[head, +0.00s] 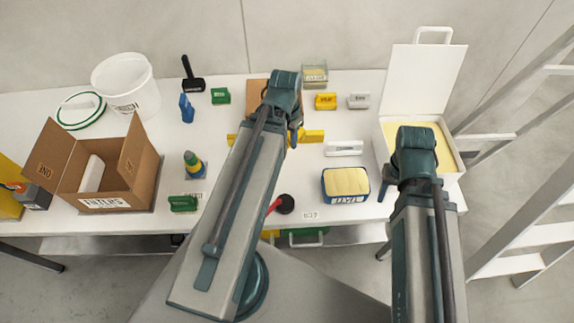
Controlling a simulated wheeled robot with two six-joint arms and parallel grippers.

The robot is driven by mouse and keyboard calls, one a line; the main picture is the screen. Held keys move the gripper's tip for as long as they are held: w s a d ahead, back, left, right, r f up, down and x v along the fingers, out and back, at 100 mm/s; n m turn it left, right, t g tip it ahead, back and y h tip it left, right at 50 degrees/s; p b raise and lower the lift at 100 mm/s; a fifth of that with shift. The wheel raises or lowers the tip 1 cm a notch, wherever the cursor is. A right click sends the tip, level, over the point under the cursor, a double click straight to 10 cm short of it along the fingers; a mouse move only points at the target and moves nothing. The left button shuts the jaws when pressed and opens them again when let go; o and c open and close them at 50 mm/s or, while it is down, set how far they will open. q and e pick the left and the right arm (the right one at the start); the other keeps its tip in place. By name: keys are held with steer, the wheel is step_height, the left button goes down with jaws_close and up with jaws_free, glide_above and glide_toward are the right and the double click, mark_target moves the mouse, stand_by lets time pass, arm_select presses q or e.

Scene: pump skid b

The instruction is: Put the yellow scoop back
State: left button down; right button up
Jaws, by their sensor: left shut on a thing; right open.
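A yellow piece that looks like the scoop (312,136) shows just right of my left gripper (295,135), over the middle of the table. My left gripper is shut on it; my forearm hides much of the grip. More yellow shows left of that arm; I cannot tell whether it is the same thing. My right gripper (386,190) is open, mostly hidden by its own wrist, between the blue tub and the white case.
The white table (230,180) holds an open cardboard box (125,185), a white bucket (122,88), a blue tub (345,198) with pale yellow top, small labelled blocks and an open white case (455,163) with raised lid. A ladder (520,235) stands at the right.

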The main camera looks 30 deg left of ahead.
arm_select(q)
steer(key=shift+f+b, duration=4.95)
steer(key=shift+f, duration=0.05)
arm_select(e)
steer(key=shift+f, duration=5)
arm_select(q)
steer(key=shift+f, duration=0.1)
arm_select(e)
steer(key=shift+f, duration=0.1)
arm_select(q)
steer(key=shift+f, duration=0.15)
arm_select(e)
steer(key=shift+f, duration=0.15)
arm_select(q)
steer(key=c, duration=0.6)
jaws_free()
steer(key=shift+r, duration=0.25)
arm_select(e)
steer(key=shift+r, duration=0.25)
arm_select(q)
steer(key=r+p, duration=1.2)
steer(key=shift+s, duration=0.4)
arm_select(e)
step_height(320, 180, up, 12)
